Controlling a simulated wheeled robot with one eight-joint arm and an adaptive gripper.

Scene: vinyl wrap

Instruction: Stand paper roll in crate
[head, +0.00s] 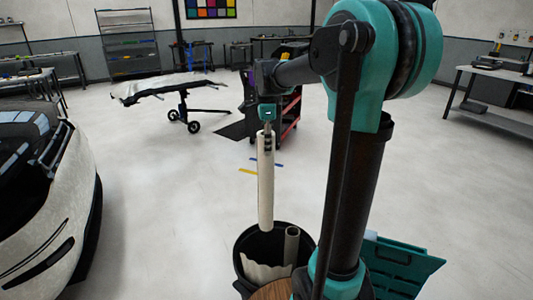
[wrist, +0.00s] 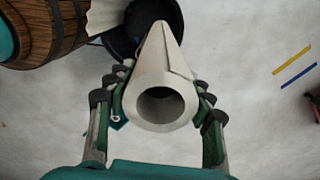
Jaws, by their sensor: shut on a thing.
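A long off-white paper roll (head: 265,185) hangs nearly upright from my gripper (head: 266,141). My gripper is shut on its upper end. In the wrist view, the fingers of my gripper (wrist: 161,98) close on both sides of the roll (wrist: 160,75), whose hollow end faces the camera. The roll's lower end overlaps the bin's far part in the head view. I cannot tell whether it is above the rim or inside. The bin also shows in the wrist view (wrist: 118,42).
The bin holds a crumpled pale sheet (head: 265,272) and a grey tube (head: 291,245) at its right side. A wooden barrel (wrist: 45,30) stands beside it. A white car (head: 50,215) is at left.

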